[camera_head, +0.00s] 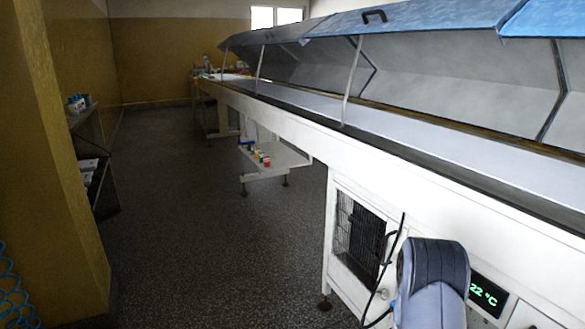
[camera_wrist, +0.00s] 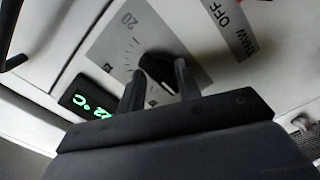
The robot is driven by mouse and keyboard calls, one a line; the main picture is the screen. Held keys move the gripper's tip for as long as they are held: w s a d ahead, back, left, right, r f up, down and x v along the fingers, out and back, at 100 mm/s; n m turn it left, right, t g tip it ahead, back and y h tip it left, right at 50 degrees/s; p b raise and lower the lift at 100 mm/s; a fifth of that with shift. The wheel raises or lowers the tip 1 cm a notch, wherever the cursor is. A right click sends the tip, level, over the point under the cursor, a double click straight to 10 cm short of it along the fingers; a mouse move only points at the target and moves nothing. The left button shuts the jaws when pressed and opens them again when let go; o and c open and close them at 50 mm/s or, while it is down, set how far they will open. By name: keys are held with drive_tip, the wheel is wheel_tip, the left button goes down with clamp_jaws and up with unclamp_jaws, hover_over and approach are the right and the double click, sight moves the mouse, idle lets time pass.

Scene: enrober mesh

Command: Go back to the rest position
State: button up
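In the wrist view, my gripper (camera_wrist: 160,72) shows its two dark fingers spread apart, with a gap between them. A black round knob (camera_wrist: 157,64) on a grey dial plate lies just beyond the fingertips, lined up with the gap. I cannot tell whether the fingertips touch it. A scale mark "20" is printed on the plate. A green-lit display (camera_wrist: 95,103) sits to the left of the fingers; it reads 22 °C in the head view (camera_head: 488,293). In the head view my arm hides the knob and my gripper.
The long white enrober machine (camera_head: 400,169) runs along the right, with raised blue-topped covers (camera_head: 400,17). A barred opening (camera_head: 358,236) and a black cable are left of my arm. The dark floor (camera_head: 220,245) is clear. Shelves (camera_head: 92,160) and a yellow pillar (camera_head: 50,180) stand left.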

drive_tip(key=shift+m+b, duration=0.9)
drive_tip(key=shift+m, duration=1.4)
